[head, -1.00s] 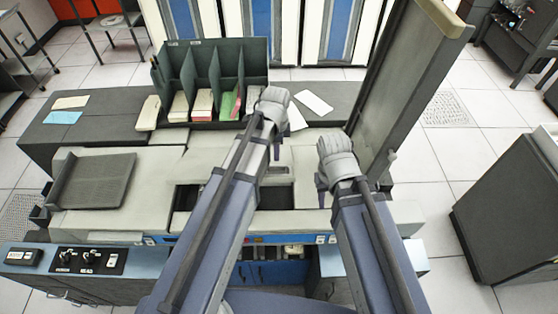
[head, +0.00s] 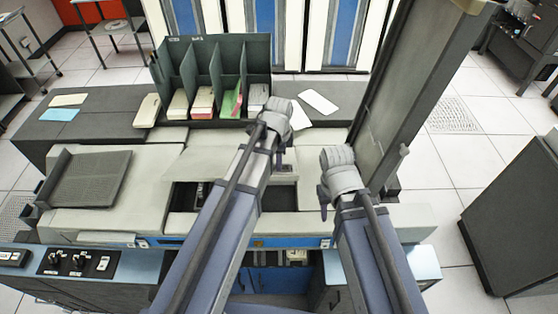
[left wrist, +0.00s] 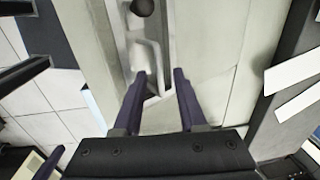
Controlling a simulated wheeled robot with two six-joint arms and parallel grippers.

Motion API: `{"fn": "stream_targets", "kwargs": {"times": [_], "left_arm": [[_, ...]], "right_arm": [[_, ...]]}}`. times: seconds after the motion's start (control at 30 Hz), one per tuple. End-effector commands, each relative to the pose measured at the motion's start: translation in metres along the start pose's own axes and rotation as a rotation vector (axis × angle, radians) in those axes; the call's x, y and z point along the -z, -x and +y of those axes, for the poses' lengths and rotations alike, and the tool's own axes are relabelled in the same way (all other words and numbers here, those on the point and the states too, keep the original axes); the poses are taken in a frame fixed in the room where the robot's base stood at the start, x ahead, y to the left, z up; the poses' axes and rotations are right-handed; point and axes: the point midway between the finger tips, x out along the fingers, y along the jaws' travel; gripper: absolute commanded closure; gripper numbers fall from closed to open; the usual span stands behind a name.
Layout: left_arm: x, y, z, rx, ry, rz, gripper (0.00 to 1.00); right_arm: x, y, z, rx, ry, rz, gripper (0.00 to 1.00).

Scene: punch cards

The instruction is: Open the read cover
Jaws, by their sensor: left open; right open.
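The cream top of the card machine (head: 95,215) fills the middle of the head view. A cream panel (head: 215,155), possibly the read cover, lies behind a dark opening, partly hidden by my left arm. No label shows which panel is the read cover. My left gripper (head: 282,158) is over the machine's right half. In the left wrist view its fingers (left wrist: 160,95) are spread and empty, with a cream raised-edged fitting (left wrist: 147,58) just beyond them. A dark round knob (left wrist: 143,7) sits above it. My right gripper (head: 325,195) is open and empty, right of the left one.
A tall dark upright panel (head: 415,85) stands on the right, close to my right gripper. A dark green card rack (head: 210,70) with several card stacks stands behind the machine. A dark sloped tray (head: 90,180) is on the left. A control panel (head: 78,263) is at the front left.

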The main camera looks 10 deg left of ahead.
Motion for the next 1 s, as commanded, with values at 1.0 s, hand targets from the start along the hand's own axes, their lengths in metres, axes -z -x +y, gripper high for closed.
{"fn": "stream_targets", "kwargs": {"times": [1.0], "left_arm": [[0.0001, 0.0001, -0.0001, 0.000, 0.000, 0.000, 1.00]], "right_arm": [[0.0000, 0.0001, 0.0000, 0.000, 0.000, 0.000, 0.59]]}}
